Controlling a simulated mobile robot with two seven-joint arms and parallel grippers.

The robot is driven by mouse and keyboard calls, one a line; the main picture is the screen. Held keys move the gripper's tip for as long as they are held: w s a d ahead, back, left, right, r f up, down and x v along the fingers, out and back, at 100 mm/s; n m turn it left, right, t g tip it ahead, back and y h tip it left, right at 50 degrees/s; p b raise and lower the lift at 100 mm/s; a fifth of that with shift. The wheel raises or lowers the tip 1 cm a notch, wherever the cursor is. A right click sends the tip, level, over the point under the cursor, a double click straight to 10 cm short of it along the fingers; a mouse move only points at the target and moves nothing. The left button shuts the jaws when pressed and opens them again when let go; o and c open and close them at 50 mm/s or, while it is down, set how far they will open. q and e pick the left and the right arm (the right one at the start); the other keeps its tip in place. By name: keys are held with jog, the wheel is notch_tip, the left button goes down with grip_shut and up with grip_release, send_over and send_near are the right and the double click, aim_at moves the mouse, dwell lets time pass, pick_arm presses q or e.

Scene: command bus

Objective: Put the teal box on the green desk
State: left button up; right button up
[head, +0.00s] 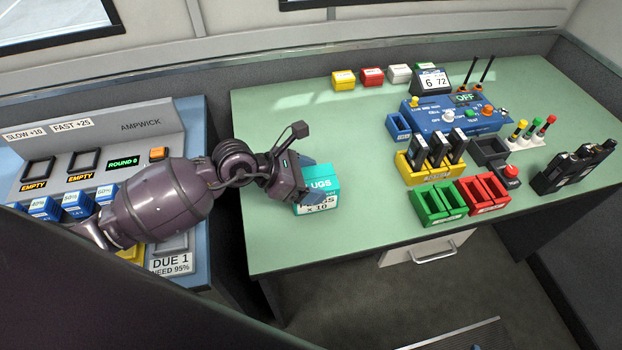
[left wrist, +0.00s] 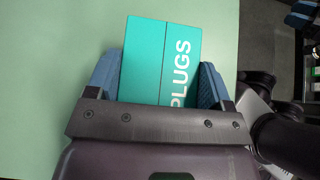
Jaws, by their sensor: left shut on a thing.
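The teal box (head: 322,181), marked "PLUGS x 10", is at the left part of the green desk (head: 290,243). My left gripper (head: 306,183) is shut on it, coming in from the left. In the left wrist view the teal box (left wrist: 160,60) sits between the two blue finger pads, with the green desk (left wrist: 60,80) behind it. The box looks upright and at or very near the desk top; I cannot tell whether its base touches. My right gripper is not in view.
A blue control unit (head: 455,115), a yellow rack (head: 428,172) and green bins (head: 438,205) with red bins (head: 483,195) stand to the right. Small coloured boxes (head: 372,77) line the back. A blue charging bench (head: 190,115) is at the left. The desk around the box is clear.

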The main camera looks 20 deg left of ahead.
pick_arm(q)
jog(key=shift+f, duration=0.2)
jog(key=o, duration=1)
jog(key=shift+r, duration=0.25)
jog(key=p+v, duration=0.1)
jog(key=v, duration=1.1)
jog(key=shift+f, duration=0.1)
